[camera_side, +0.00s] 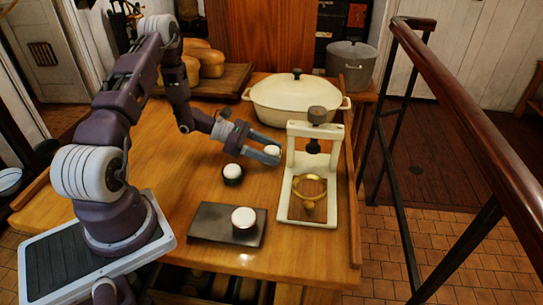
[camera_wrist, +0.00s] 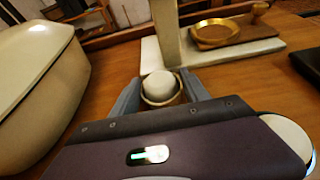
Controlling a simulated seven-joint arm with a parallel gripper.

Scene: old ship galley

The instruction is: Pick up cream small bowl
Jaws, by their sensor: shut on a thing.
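The cream small bowl (camera_wrist: 161,101) is between the fingers of my gripper (camera_wrist: 160,84) in the wrist view, with a round white thing (camera_wrist: 159,84) in it. My gripper is shut on this bowl. In the side view my gripper (camera_side: 270,155) is beside the white press, and the white top (camera_side: 272,150) shows at its fingertips. The fingers hide most of the bowl there. I cannot tell whether the bowl is clear of the table.
A dark cup with a white top (camera_side: 232,173) stands left of my gripper. A similar one (camera_side: 244,218) stands on a dark tray (camera_side: 210,222). The white press with a brass ring (camera_side: 329,207) stands close on the right. A large cream pot (camera_side: 290,98) is behind.

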